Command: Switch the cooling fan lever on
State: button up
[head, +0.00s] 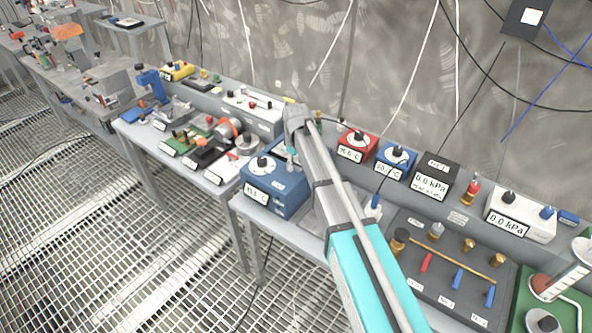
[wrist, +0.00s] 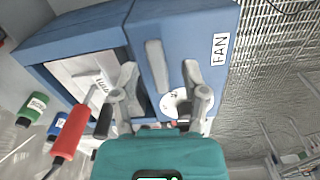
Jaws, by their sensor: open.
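A blue box labelled FAN (wrist: 185,40) fills the middle of the wrist view. It has a dark-framed opening with a pale panel, and a white disc (wrist: 174,103) low on its front. Whether a finger touches the box is unclear. In the head view a blue box with a dial (head: 275,188) stands left of my arm, which hides most of the gripper.
A dark panel with coloured handles (head: 450,265) lies right of my arm. Green (wrist: 32,109) and blue labelled parts sit left in the wrist view.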

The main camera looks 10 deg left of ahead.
jog(key=shift+f+b, duration=0.35)
jog(key=shift+f, duration=0.2)
grip_shut()
